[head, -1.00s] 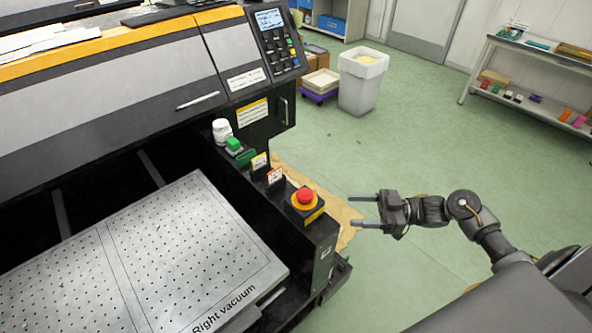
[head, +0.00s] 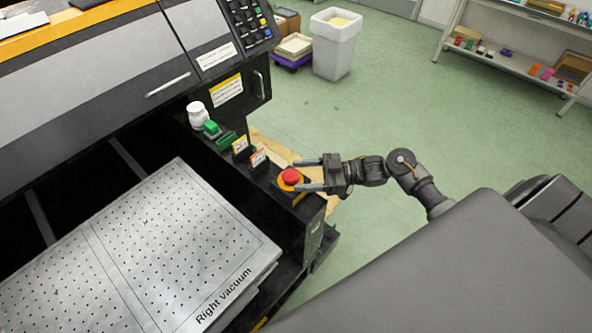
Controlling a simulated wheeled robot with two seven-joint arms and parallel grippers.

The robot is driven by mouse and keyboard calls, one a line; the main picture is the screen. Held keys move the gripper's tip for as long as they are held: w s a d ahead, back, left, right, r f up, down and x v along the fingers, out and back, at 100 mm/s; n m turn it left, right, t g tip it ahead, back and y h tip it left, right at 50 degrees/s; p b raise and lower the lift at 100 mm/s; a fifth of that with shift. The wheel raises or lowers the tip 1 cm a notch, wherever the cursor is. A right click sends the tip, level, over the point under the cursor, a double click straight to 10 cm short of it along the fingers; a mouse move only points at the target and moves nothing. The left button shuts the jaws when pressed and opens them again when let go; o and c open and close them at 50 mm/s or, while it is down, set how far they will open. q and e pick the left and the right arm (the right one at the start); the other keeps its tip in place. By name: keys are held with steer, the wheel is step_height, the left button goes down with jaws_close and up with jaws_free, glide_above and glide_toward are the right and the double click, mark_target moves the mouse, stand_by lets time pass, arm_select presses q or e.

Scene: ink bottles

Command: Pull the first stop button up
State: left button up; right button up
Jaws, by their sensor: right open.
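The red stop button (head: 291,176) sits on a yellow-orange base on the printer's black front rail, at the rail's right end. My right gripper (head: 298,175) comes in from the right with its two fingers pointing left. The fingers are open, one at the far side of the red button and one at its near side. From this view I cannot tell whether they touch the button or how high they are over it. My left gripper is not in view.
A green switch (head: 212,128), a white knob (head: 198,115) and small labelled tags (head: 257,157) stand along the same rail to the left. The perforated metal bed (head: 140,250) lies below left. A white bin (head: 334,45) stands on the open green floor behind.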

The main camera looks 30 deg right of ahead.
steer(key=shift+x, duration=1.05)
